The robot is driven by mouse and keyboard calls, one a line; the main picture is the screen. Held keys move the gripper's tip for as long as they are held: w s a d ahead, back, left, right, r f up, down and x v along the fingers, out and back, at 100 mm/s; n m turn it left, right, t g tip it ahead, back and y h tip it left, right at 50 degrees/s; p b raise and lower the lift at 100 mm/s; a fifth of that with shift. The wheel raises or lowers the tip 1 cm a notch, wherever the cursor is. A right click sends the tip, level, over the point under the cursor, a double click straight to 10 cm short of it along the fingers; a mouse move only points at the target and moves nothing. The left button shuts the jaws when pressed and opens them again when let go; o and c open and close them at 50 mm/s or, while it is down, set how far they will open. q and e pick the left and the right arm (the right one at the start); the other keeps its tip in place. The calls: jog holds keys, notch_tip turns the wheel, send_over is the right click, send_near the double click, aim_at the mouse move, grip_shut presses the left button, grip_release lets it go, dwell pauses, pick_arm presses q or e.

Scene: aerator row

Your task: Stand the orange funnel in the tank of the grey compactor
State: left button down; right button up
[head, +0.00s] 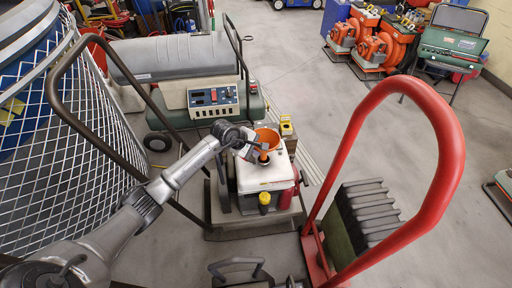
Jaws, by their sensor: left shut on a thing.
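The orange funnel (268,136) is in the middle of the head view, wide mouth up and roughly upright. My left gripper (258,147) reaches in from the left and is shut on the funnel. The funnel is over the pale grey tank (262,178) on top of the compactor, with its narrow end at or just above the tank top. I cannot tell whether the spout is inside the tank opening, as the gripper and funnel cover that spot. My right gripper is not in view.
A yellow cap (264,198) shows at the tank's front. A red tubular handle (445,150) rises at the right, and a dark handle (60,100) at the left beside a mesh cage (75,185). A grey cylinder machine (180,55) stands behind. Floor right of the compactor is partly clear.

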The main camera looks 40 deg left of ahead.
pick_arm(q)
jog(key=shift+w+a, duration=0.15)
jog(key=shift+w, duration=0.1)
dwell(0.8)
dwell(0.4)
jog(key=shift+f+b, duration=0.2)
jog(key=shift+b, duration=0.2)
jog(key=shift+f, duration=0.1)
jog(key=shift+f+b, duration=1.2)
jog(key=shift+f, duration=0.2)
jog(key=shift+r, duration=0.25)
